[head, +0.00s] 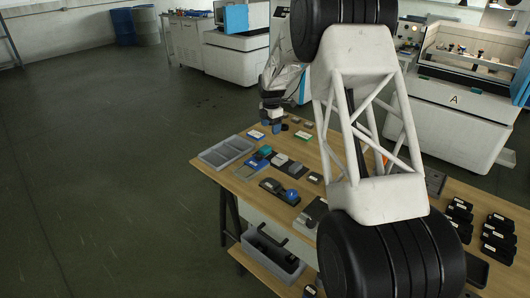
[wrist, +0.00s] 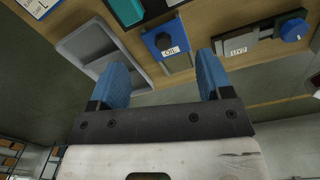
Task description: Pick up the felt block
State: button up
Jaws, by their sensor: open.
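No thing can be told for certain as the felt block. A teal block (wrist: 126,11) lies on a dark base at the top edge of the wrist view; a teal block also shows in the head view (head: 265,150). A blue and black piece labelled OIL (wrist: 160,42) lies beyond the gap between my fingertips. My gripper (wrist: 160,68) is open and empty, with blue fingers, apart from the things on the table. In the head view my gripper (head: 270,127) is at the table's far end.
A grey divided tray (head: 227,152) stands at the wooden table's (head: 240,181) left edge; it shows in the wrist view (wrist: 100,45). A blue knob (wrist: 293,30) on a grey slide lies to the right. Several black labelled blocks (head: 497,236) stand at right. My arm hides the table's middle.

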aim_at(265, 148)
jog(key=w+f+n, duration=0.1)
jog(key=w+f, duration=0.1)
jog(key=w+a+f+n, duration=0.1)
jog(key=w+f, duration=0.1)
jog(key=f, duration=0.1)
jog(key=w+a+f+n, duration=0.1)
jog(key=f, duration=0.2)
jog(key=shift+w+f, duration=0.1)
jog(key=shift+w, duration=0.3)
jog(key=shift+f, duration=1.25)
jog(key=shift+f, duration=2.6)
jog(key=c, duration=1)
jog(key=shift+r, duration=0.1)
